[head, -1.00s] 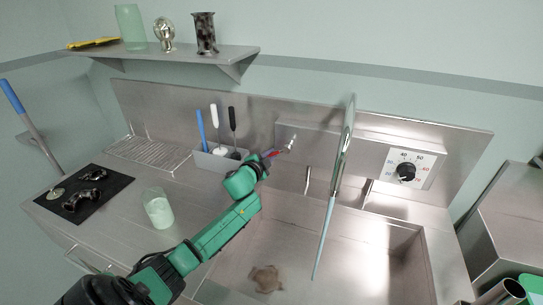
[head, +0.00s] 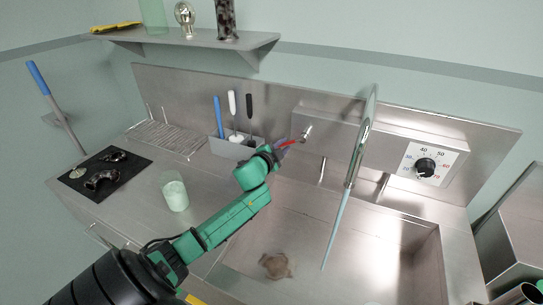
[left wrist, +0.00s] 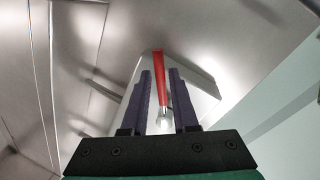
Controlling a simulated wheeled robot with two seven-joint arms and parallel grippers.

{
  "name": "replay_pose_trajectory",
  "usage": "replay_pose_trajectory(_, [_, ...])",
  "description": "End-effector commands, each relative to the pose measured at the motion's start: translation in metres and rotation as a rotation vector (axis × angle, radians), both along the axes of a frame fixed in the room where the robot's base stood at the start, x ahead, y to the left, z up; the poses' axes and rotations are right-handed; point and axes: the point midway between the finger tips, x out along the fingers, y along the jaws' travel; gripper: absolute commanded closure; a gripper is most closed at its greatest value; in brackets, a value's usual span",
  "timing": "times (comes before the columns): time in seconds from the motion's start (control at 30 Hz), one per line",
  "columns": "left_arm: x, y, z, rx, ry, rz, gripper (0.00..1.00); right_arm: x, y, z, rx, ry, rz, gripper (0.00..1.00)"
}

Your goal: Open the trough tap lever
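The red tap lever (head: 291,141) sticks out to the left of a chrome tap body (head: 306,132) on the steel back panel. In the left wrist view the lever (left wrist: 159,70) points toward me, with its pale metal end between the fingers. My left gripper (head: 281,150) is at the lever's free end. In the left wrist view its dark purple fingers (left wrist: 161,90) are open, one on each side of the lever, with gaps showing.
A steel trough (head: 310,225) lies below the tap. A long thin upright object (head: 358,150) stands over it, right of the lever. A grey holder (head: 236,148) with several handled tools is close left of my gripper. A dial (head: 425,167) is further right.

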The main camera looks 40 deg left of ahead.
Motion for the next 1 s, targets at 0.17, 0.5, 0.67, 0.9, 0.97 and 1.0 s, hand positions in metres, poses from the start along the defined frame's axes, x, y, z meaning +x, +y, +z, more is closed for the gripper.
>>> replay_pose_trajectory(0.17, [-0.034, -0.007, 0.004, 0.001, 0.002, -0.003, 0.72, 0.000, 0.000, -0.004, 0.000, 0.000, 0.000, 0.40])
replay_pose_trajectory(0.5, [-0.109, -0.021, 0.019, -0.002, 0.003, -0.001, 0.72, 0.000, 0.000, -0.012, 0.001, 0.000, 0.000, 0.40])
replay_pose_trajectory(0.67, [-0.121, -0.023, 0.023, 0.000, 0.001, -0.001, 0.72, 0.000, 0.001, -0.013, 0.001, 0.000, 0.000, 0.40])
replay_pose_trajectory(0.9, [-0.121, -0.023, 0.024, 0.000, 0.001, -0.001, 0.72, 0.000, 0.002, -0.013, 0.003, 0.001, -0.001, 0.40])
replay_pose_trajectory(0.97, [-0.121, -0.023, 0.024, 0.000, 0.001, -0.001, 0.72, 0.000, 0.002, -0.013, 0.003, 0.001, -0.001, 0.40])
replay_pose_trajectory(1.0, [-0.121, -0.023, 0.024, 0.000, 0.001, -0.001, 0.72, 0.000, 0.002, -0.013, 0.003, 0.001, -0.001, 0.40])
